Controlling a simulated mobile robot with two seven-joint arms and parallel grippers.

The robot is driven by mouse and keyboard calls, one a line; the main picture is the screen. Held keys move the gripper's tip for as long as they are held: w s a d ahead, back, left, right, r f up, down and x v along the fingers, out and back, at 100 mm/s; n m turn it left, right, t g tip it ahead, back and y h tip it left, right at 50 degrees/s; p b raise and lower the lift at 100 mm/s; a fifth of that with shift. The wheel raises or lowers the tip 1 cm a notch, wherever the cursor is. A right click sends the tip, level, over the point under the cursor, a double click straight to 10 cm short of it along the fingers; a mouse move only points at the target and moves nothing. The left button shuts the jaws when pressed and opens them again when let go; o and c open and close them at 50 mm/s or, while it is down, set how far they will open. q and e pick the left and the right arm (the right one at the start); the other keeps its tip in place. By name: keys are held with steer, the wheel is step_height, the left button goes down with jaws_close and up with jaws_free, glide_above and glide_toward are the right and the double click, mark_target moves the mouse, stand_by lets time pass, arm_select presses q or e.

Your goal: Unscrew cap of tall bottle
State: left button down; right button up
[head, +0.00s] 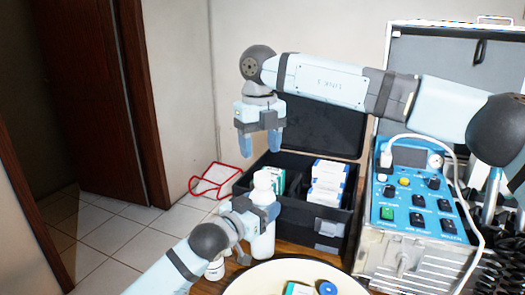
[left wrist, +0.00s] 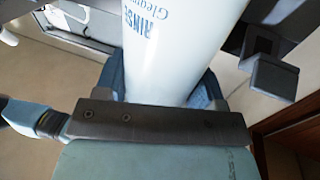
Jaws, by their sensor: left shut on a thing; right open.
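The tall white bottle (head: 263,243) stands upright in the head view, with its white cap (head: 262,180) at the top. My left gripper (head: 266,212) is shut around the bottle's body below the cap. In the left wrist view the bottle (left wrist: 180,50) with blue lettering lies between the left fingers (left wrist: 165,88). The cap is outside that view. My right gripper (head: 262,145) is open and empty, pointing down above the cap with a gap between them.
A black open case (head: 305,222) with several white and teal boxes stands right behind the bottle. A blue-panelled dental unit (head: 415,205) is at the right. A round cream tray (head: 250,285) is in front. A small white bottle (head: 215,268) stands at the left.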

mark_target(263, 174)
steer(key=m, duration=0.4)
steer(key=shift+m, duration=0.4)
steer(key=m, duration=0.8)
steer(key=shift+d+m, duration=0.1)
steer(key=shift+m, duration=0.3)
steer(key=m, duration=0.5)
steer(key=shift+w+d, duration=0.1)
steer(key=shift+d, duration=0.05)
steer(key=shift+f+m, duration=0.3)
steer(key=shift+f, duration=3.7)
